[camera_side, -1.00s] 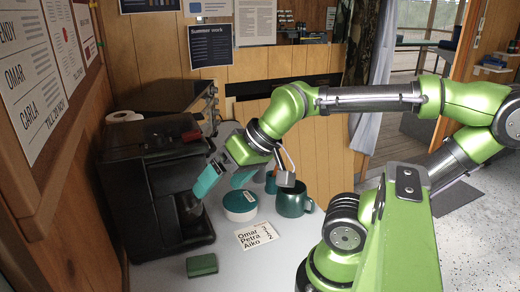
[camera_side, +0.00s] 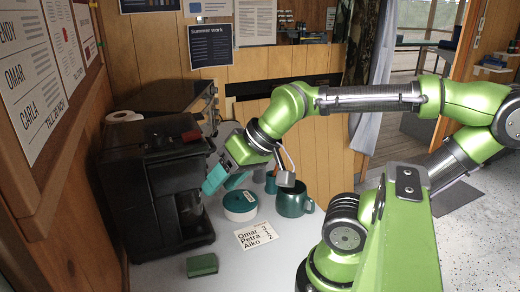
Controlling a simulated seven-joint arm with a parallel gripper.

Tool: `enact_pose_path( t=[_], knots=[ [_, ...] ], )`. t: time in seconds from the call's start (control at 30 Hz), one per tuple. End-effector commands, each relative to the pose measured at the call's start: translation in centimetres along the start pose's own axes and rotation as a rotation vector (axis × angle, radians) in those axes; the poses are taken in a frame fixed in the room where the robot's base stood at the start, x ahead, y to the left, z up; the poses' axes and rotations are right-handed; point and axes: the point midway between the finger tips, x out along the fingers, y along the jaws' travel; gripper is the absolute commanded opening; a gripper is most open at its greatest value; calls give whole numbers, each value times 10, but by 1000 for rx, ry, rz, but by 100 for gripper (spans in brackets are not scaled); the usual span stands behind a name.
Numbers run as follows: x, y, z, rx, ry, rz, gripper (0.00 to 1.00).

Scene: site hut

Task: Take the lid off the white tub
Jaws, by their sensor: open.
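The white tub (camera_side: 241,216) stands on the counter right of the black coffee machine, with its teal lid (camera_side: 239,201) on top. A pale label shows at the lid's right edge. My gripper (camera_side: 218,189) points down and to the left, just above and left of the lid. Its two teal fingers are apart, with nothing seen between them. The fingers overlap the lid's far edge closely in the picture, but I cannot tell whether they touch it.
A dark teal mug (camera_side: 292,203) stands close to the right of the tub. The coffee machine (camera_side: 150,190) is close on the left. A card with names (camera_side: 257,235) and a green block (camera_side: 202,265) lie in front.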

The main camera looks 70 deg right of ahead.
Motion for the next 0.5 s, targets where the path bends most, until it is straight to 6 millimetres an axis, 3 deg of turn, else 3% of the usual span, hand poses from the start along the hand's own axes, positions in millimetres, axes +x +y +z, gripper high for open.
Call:
enact_pose_path(
  t=[0.17,0.5],
  knots=[
    [-9,-5,-7,0,4,-2,52],
    [-93,-42,-58,0,5,-2,52]
  ],
)
